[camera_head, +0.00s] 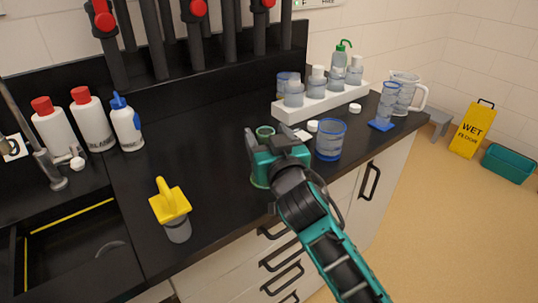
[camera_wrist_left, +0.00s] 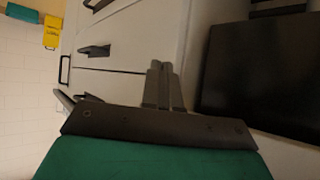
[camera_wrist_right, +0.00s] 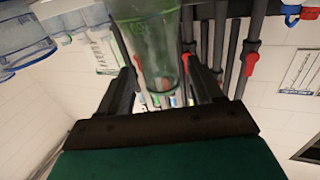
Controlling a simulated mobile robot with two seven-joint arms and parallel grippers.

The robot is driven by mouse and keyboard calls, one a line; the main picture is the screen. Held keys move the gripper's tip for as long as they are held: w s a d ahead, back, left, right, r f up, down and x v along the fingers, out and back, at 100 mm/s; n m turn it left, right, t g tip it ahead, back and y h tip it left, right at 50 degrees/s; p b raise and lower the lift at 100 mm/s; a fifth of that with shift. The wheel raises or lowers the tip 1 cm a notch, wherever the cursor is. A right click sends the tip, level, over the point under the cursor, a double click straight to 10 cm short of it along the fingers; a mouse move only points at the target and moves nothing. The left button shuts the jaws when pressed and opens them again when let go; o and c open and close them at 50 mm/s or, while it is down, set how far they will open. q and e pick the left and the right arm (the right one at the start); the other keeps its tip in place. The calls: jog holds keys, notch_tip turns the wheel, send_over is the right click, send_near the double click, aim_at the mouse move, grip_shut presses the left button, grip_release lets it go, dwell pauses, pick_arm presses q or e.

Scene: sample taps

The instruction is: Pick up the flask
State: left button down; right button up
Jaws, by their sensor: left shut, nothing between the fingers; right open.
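The flask (camera_wrist_right: 150,50) looks like a clear, green-tinted vessel. In the right wrist view it stands between the fingers of my right gripper (camera_wrist_right: 170,85), which is open; I cannot tell if either finger touches it. In the head view only the flask's green rim (camera_head: 265,131) and a little of its lower side show, at the counter's front edge. My right gripper (camera_head: 275,150) hides the rest. My left gripper (camera_wrist_left: 163,80) is shut and empty in the left wrist view, in front of the cabinet fronts. It is not in the head view.
A blue-tinted beaker (camera_head: 330,140) stands close to the right of the flask. A white rack (camera_head: 310,108) with several bottles is behind it. A yellow-handled tool (camera_head: 171,205) stands to the left. The sink (camera_head: 70,250) is at far left. The middle counter is clear.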

jog(key=shift+w+a+f, duration=0.1)
jog(key=shift+w+a, duration=0.15)
jog(key=shift+w, duration=0.35)
jog(key=shift+s, duration=0.2)
jog(key=shift+c, duration=0.6)
grip_shut()
